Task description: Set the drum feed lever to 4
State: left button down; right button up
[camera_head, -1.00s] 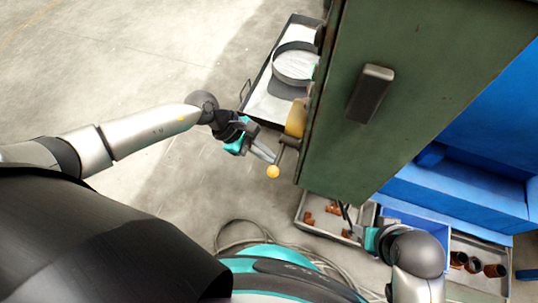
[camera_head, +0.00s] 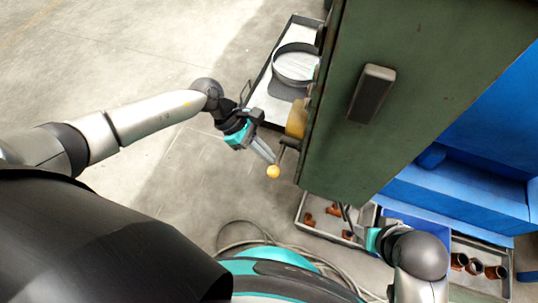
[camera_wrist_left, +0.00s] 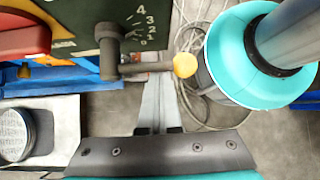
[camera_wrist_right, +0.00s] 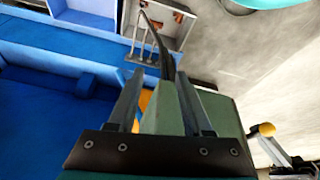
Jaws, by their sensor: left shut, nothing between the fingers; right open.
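The feed lever has a dark arm and a rod ending in a yellow knob (camera_head: 273,172); it sticks out from the green cabinet's side. In the left wrist view, the lever pivot (camera_wrist_left: 108,34) sits left of a painted scale (camera_wrist_left: 148,28) marked 0 to 4. I cannot tell which number it points at. My left gripper (camera_head: 274,160) is shut and empty, its tips close to the rod by the knob; in the left wrist view (camera_wrist_left: 160,80) the rod crosses over the fingertips. Contact is unclear. My right gripper (camera_wrist_right: 160,85) is open and empty, low by the cabinet.
The green cabinet (camera_head: 430,60) fills the upper right, with a dark handle (camera_head: 371,92). A tray (camera_head: 262,103) with a round sieve-like ring (camera_head: 294,64) stands beyond the lever. Blue structure and trays of brown parts lie right. Open floor lies left.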

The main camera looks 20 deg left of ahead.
pick_arm(q)
jog(key=r+g+b, duration=0.1)
jog(key=r+n+g+b, duration=0.1)
jog(key=g, duration=0.1)
jog(key=shift+w+d, duration=0.15)
jog(key=shift+w, duration=0.15)
jog(key=shift+w+r, duration=0.25)
jog(key=shift+r, duration=0.4)
pick_arm(e)
jog(key=shift+t+y, duration=0.3)
jog(key=shift+t, duration=0.5)
jog(key=shift+w+a+r, duration=0.15)
jog(key=shift+r, duration=0.55)
jog(key=shift+w+a+r, duration=0.15)
jog(key=shift+w+r, duration=0.05)
jog(key=shift+r, duration=0.5)
jog(key=shift+w+a+r, duration=0.15)
jog(key=shift+r, duration=0.55)
pick_arm(q)
jog(key=shift+w+r, duration=0.15)
pick_arm(e)
jog(key=shift+w+a, duration=0.1)
